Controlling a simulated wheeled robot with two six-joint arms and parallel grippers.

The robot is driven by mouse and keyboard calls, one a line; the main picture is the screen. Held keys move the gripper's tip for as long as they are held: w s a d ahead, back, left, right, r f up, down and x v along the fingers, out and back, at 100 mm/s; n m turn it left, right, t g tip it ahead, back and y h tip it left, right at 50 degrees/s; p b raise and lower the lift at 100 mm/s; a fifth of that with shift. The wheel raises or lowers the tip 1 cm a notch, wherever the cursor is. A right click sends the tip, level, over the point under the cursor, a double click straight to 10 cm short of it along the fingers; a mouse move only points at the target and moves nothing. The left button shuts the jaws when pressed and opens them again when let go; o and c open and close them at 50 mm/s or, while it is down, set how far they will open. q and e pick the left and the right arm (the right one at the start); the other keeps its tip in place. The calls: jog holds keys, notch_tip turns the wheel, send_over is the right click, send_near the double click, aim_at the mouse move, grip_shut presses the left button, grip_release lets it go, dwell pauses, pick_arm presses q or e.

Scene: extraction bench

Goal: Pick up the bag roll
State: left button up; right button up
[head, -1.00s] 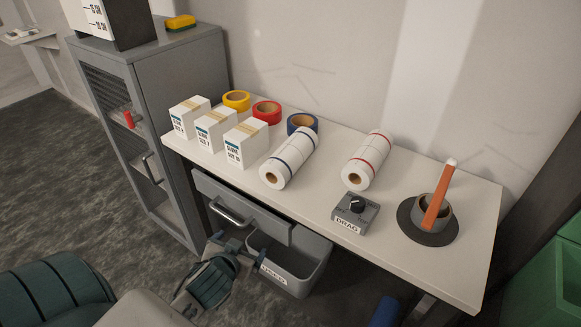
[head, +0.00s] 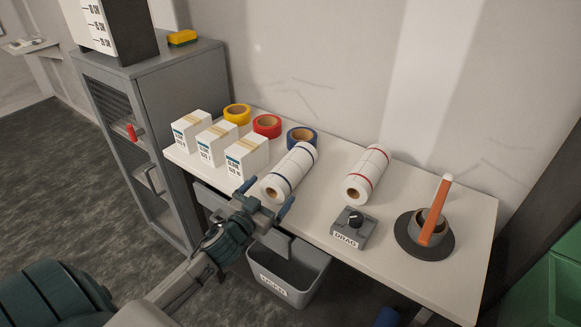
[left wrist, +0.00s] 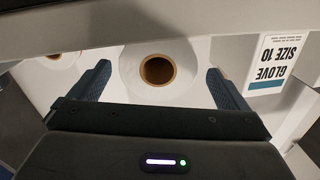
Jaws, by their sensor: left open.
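Two white bag rolls lie on the bench: one with blue bands (head: 292,170) and one with red bands (head: 367,175). My left gripper (head: 267,197) is open at the bench's front edge, just short of the near end of the blue-banded roll. In the left wrist view, that roll's end (left wrist: 186,62) and brown core face me between the two spread fingers (left wrist: 156,74). The fingers do not grip it. The end of the other roll (left wrist: 62,64) shows at the left there. My right gripper is not in view.
White glove boxes (head: 246,157) and yellow, red and blue tape rolls (head: 267,126) stand left of the blue-banded roll. A DRAG dial box (head: 352,228) and a pot with an orange-handled tool (head: 434,215) are to the right. A grey bin (head: 284,288) hangs below.

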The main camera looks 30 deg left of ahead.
aim_at(280, 182)
pick_arm(q)
jog(key=shift+w+r, duration=0.1)
jog(key=shift+w, duration=0.15)
jog(key=w+p, duration=0.3)
jog(key=w, duration=0.1)
jog(key=shift+p, duration=0.35)
jog(key=shift+w, duration=0.45)
jog(key=c, duration=1.3)
jog(key=shift+o, duration=0.2)
